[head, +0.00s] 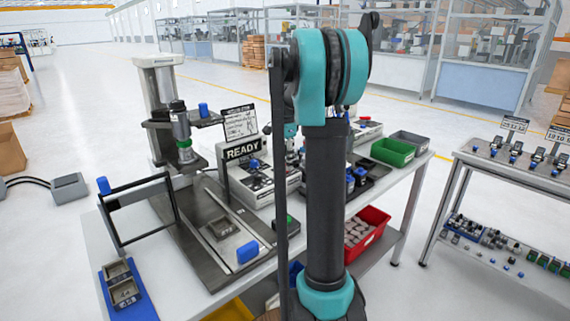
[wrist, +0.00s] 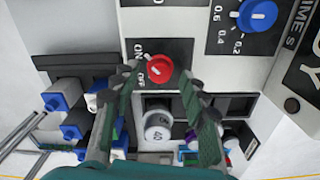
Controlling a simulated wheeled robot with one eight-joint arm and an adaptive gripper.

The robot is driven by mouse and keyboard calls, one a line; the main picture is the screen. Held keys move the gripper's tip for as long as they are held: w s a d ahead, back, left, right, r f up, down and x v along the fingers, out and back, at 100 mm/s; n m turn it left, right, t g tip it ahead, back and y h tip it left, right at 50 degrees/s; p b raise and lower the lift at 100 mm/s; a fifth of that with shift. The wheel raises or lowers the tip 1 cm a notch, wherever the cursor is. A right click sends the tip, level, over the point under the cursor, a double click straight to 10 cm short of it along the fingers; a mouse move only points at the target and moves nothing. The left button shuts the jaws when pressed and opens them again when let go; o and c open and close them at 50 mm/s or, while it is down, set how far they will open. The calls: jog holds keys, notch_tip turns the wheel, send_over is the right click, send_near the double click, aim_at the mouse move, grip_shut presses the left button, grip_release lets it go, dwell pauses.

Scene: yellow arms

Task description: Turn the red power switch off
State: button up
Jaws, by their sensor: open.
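The red power switch (wrist: 160,68) is a round knob on a dark panel in the wrist view, with ON and OFF lettering at its left. It has a small white mark, but I cannot tell for sure which label it points to. My gripper (wrist: 163,77) is open, with one finger to each side of the knob's lower part. The fingertips look close to it; I cannot tell whether they touch. In the head view my own arm hides the switch and the gripper.
A blue dial (wrist: 257,16) sits up and right of the switch. Blue-and-white blocks (wrist: 72,92) and a white cylinder (wrist: 157,129) lie below. In the head view, a READY sign (head: 243,150), a press (head: 160,90) and green (head: 393,152) and red bins (head: 367,232) surround the station.

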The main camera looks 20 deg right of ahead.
jog(key=shift+f, duration=0.65)
grip_shut()
